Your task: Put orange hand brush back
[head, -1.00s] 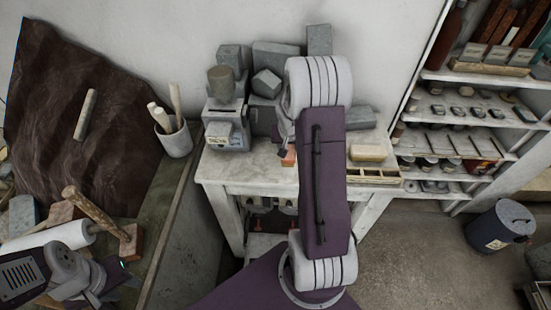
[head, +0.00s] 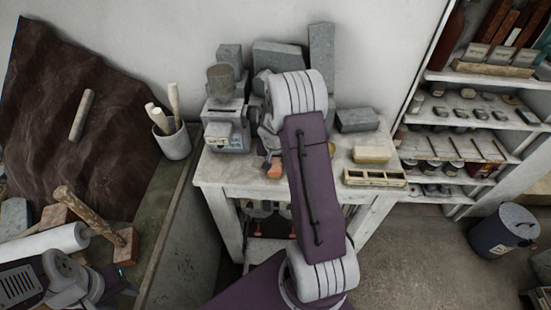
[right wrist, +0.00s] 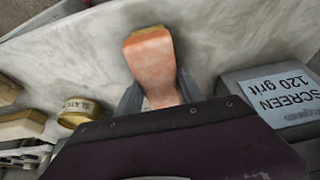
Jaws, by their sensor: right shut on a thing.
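The orange hand brush (right wrist: 150,58) is between the two grey fingers of my right gripper (right wrist: 157,92), which is shut on it. It has a pale orange body and a yellowish far end. In the head view the brush (head: 274,169) shows as a small orange shape over the front left part of the white table (head: 225,174). My right gripper (head: 270,143) is partly hidden by its wrist and forearm there. I cannot tell if the brush touches the tabletop. My left gripper's fingers do not show.
A grey box labelled "SCREEN 120 grit" (right wrist: 272,96) is close on the right in the right wrist view. Grey blocks (head: 277,58) stand along the wall. A divided wooden tray (head: 375,178) and a pale yellowish block (head: 371,154) lie at the table's right. Bare tabletop surrounds the brush.

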